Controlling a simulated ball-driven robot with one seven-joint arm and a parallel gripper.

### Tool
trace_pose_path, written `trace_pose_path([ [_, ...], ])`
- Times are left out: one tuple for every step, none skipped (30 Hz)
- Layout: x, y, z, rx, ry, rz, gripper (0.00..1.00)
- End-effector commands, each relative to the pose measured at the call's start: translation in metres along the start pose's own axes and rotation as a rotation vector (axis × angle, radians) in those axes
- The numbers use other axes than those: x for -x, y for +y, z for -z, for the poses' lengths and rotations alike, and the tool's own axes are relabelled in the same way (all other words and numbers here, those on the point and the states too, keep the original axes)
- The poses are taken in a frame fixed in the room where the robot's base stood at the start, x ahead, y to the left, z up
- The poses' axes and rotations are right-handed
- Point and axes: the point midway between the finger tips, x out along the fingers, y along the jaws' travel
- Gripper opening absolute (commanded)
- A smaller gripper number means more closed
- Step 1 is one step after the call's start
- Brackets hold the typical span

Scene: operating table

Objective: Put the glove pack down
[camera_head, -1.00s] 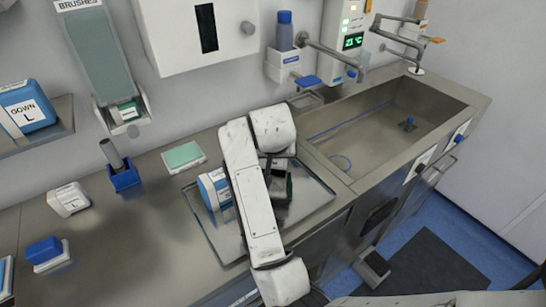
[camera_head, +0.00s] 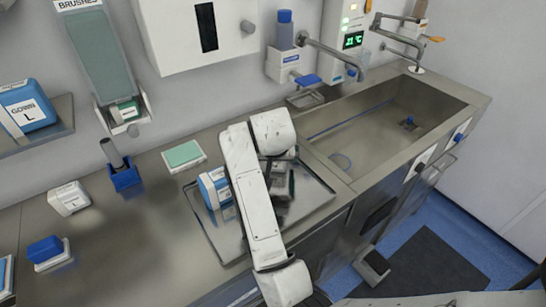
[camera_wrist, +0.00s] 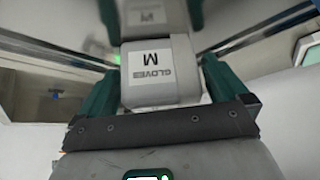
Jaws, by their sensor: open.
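The glove pack (camera_wrist: 160,72), white-grey with "GLOVES M" on its label, is between the two green fingers of my gripper (camera_wrist: 158,62) in the wrist view. The fingers stand open on either side of it. The pack's mirror image meets it on the shiny steel tray, so it appears to sit on the tray surface. In the head view my gripper (camera_head: 283,185) is low over the right part of the tray (camera_head: 318,203), partly covered by my white arm. The pack is mostly hidden there.
A blue and white pack (camera_head: 212,187) stands on the tray's left side, close to my arm. A green-topped pack (camera_head: 184,156) lies behind the tray. A blue holder (camera_head: 124,176) and a white box (camera_head: 69,199) stand left. The sink (camera_head: 385,125) is right.

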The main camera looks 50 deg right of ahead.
Motion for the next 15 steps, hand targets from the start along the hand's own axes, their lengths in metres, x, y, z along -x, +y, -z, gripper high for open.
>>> trace_pose_path([
  [0.006,-0.001,0.000,0.001,0.003,0.002,1.00],
  [0.010,-0.001,0.001,0.001,0.004,0.002,1.00],
  [0.017,-0.001,0.000,0.000,0.004,0.002,1.00],
  [0.022,-0.001,0.000,0.000,0.005,0.002,1.00],
  [0.028,-0.001,0.000,-0.001,0.005,0.002,1.00],
  [0.036,-0.001,0.001,0.000,0.005,0.003,1.00],
  [0.043,-0.001,0.001,0.001,0.006,0.004,1.00],
  [0.049,-0.001,0.000,0.000,0.005,0.004,1.00],
  [0.058,-0.001,0.001,0.000,0.006,0.004,1.00],
  [0.065,-0.001,0.001,-0.001,0.006,0.003,1.00],
  [0.070,-0.001,0.001,-0.001,0.005,0.004,1.00],
  [0.078,-0.001,0.001,0.000,0.005,0.004,1.00],
  [0.084,-0.001,0.001,0.000,0.005,0.003,1.00],
  [0.088,-0.001,0.001,0.000,0.005,0.002,1.00],
  [0.095,-0.001,0.001,0.000,0.004,0.003,1.00],
])
